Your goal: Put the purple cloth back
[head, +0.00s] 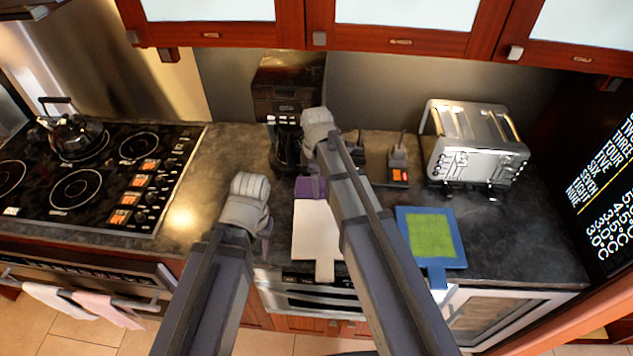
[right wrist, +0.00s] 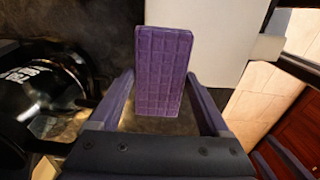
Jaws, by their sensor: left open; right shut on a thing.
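The purple cloth (head: 311,187) shows in the head view just behind the white board, partly hidden by my right arm. In the right wrist view the cloth (right wrist: 162,72) is a flat purple rectangle with a grid pattern, between the fingers of my right gripper (right wrist: 160,85). That gripper is shut on it. I cannot tell whether the cloth touches the counter. My left gripper (head: 266,236) is open and empty above the counter's front edge, left of the white board. The right gripper's fingers are hidden behind its arm in the head view.
The white board (head: 312,222) lies close to the cloth. A black coffee maker (head: 286,147) with a glass pot (right wrist: 38,95) stands left of the cloth. A blue-and-green board (head: 430,235), a silver toaster (head: 473,150) and a stove (head: 95,180) are around. Bare counter lies left of centre.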

